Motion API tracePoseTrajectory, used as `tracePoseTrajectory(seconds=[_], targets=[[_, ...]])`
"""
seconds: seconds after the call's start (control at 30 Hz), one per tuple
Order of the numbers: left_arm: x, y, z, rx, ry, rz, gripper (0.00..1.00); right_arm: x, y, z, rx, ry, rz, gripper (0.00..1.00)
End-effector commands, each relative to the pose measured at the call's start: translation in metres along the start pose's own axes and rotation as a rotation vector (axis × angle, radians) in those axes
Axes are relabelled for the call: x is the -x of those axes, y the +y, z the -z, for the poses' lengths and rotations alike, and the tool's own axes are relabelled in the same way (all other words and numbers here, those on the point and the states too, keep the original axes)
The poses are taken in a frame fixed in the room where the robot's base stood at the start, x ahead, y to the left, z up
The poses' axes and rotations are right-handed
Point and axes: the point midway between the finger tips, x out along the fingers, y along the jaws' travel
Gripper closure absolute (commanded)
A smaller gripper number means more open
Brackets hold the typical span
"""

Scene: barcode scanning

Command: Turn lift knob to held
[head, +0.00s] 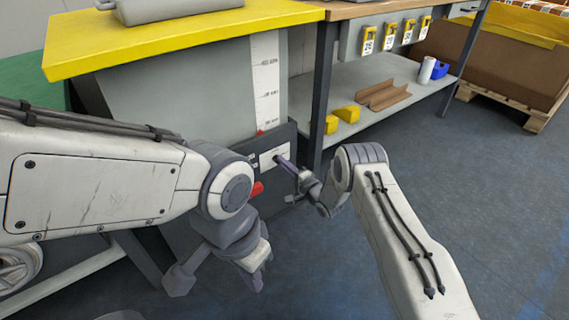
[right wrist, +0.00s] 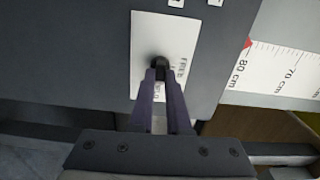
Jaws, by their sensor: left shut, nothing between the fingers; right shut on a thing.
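The lift knob (right wrist: 159,63) is a small dark knob on a white label plate (right wrist: 151,30) on the grey panel. My right gripper (right wrist: 161,76) is shut on the knob, and its fingers hide much of it. Lettering on the plate is partly covered, so I cannot tell the knob's setting. In the head view the right gripper (head: 282,162) reaches the white plate (head: 268,153) from the right. My left gripper (head: 257,283) is shut and empty, pointing down in front of the lift, apart from the panel.
A height scale (head: 265,85) runs up the lift; its red pointer (right wrist: 247,43) is near 80 cm in the right wrist view. A red part (head: 257,188) sits below the plate. The yellow-edged top (head: 180,38) is above.

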Motion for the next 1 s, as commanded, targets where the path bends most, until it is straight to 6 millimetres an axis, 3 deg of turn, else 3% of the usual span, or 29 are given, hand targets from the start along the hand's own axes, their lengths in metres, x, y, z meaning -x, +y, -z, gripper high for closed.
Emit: tracePoseTrajectory(seconds=[0.63,0.67,0.7,0.73,1.0], targets=[[0.0011,0.0001,0.0001,0.0,0.0,0.0,1.0,-0.0002,0.0006,0.0013,-0.051,0.004,-0.001,1.0],[0.0011,0.0001,0.0,0.0,0.0,0.0,1.0,-0.0002,0.0006,0.0013,-0.051,0.004,-0.001,0.77],[0.0012,0.0001,0.0001,0.0,0.0,0.0,1.0,-0.0002,0.0005,0.0012,-0.051,0.003,-0.001,0.62],[0.0012,0.0001,0.0001,0.0,0.0,0.0,1.0,-0.0002,0.0005,0.0011,-0.051,0.003,-0.001,0.55],[0.0014,0.0001,0.0001,0.0,0.0,0.0,1.0,0.0,0.0002,0.0006,-0.05,0.002,-0.001,0.55]])
